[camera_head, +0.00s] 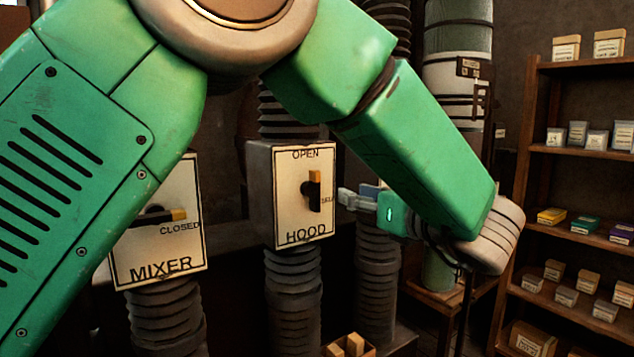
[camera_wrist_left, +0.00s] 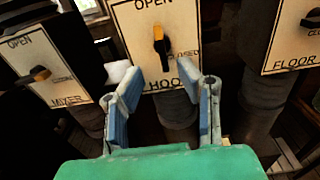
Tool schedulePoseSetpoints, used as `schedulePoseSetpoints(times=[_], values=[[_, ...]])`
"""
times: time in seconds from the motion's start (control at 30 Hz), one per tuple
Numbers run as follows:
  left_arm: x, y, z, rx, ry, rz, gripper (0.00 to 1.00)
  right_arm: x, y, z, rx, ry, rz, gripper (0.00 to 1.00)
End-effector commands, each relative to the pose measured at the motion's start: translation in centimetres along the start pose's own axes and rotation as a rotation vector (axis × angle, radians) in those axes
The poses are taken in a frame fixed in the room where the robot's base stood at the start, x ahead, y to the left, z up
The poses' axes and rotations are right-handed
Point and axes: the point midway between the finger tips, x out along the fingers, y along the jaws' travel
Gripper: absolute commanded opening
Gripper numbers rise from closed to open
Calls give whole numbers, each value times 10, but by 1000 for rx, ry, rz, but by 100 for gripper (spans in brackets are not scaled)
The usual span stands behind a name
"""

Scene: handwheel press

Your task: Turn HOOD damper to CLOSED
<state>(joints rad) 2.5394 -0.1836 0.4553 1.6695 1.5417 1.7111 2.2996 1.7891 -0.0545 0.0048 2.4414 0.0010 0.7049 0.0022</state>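The HOOD damper (camera_head: 288,225) is a box with a cream label plate, OPEN at the top and CLOSED, partly hidden, at the right. Its dark lever (camera_head: 312,190) stands upright with the yellow end up towards OPEN; it also shows in the left wrist view (camera_wrist_left: 161,45). My left gripper (camera_head: 350,199) is just right of the plate, apart from the lever. In the left wrist view my left gripper (camera_wrist_left: 163,85) is open and empty, its blue-padded fingers spread below the lever. My right gripper is not in view.
The MIXER damper (camera_head: 160,250) is at the left, partly behind my green left arm, its lever level at CLOSED. A FLOOR damper (camera_wrist_left: 290,40) is at the right in the left wrist view. Shelves (camera_head: 570,150) with small boxes stand at the right. Ribbed ducts run above and below the dampers.

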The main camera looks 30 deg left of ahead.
Motion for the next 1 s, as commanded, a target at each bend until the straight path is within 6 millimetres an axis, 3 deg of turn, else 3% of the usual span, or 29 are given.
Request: schedulePoseSetpoints(times=[0.5, 0.7, 1.0], values=[[102, 1, 0, 7, 0, -1, 31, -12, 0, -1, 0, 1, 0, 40], [121, 0, 0, 7, -1, -3, 31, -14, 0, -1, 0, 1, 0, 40], [125, 0, -1, 7, -1, -3, 31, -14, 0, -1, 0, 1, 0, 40]])
